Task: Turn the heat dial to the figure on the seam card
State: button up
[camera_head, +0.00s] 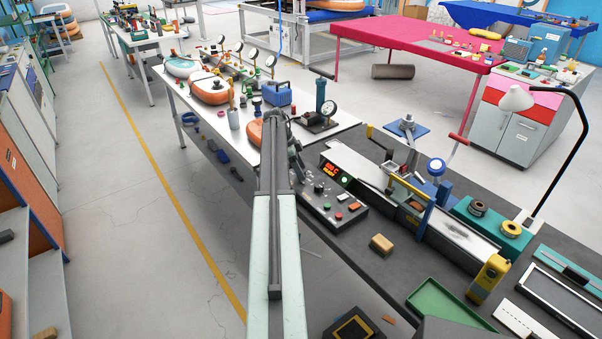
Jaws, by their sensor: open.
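The black control box (340,208) stands on the dark bench, with a red lit display (330,170) at its back and red, green and orange buttons on its top. The heat dial cannot be clearly told apart; the left part of the box is partly hidden by my arm. My gripper (297,162) is at the far end of my pale green arm, by the box's back left corner. It is open, looks empty, and its fingertips are hard to make out. A white card with small marks (520,318) lies at the lower right; its writing is too small to read.
A seam machine with a long metal bed (455,232) stands right of the box. A tan block (381,244), a yellow meter (487,278) and a green tray (445,305) lie nearer. A white table with gauges (335,132) stands behind. Bare floor is at left.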

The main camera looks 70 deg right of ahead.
grip_shut()
jog(key=shift+d+r, duration=0.1)
jog(key=shift+d, duration=0.05)
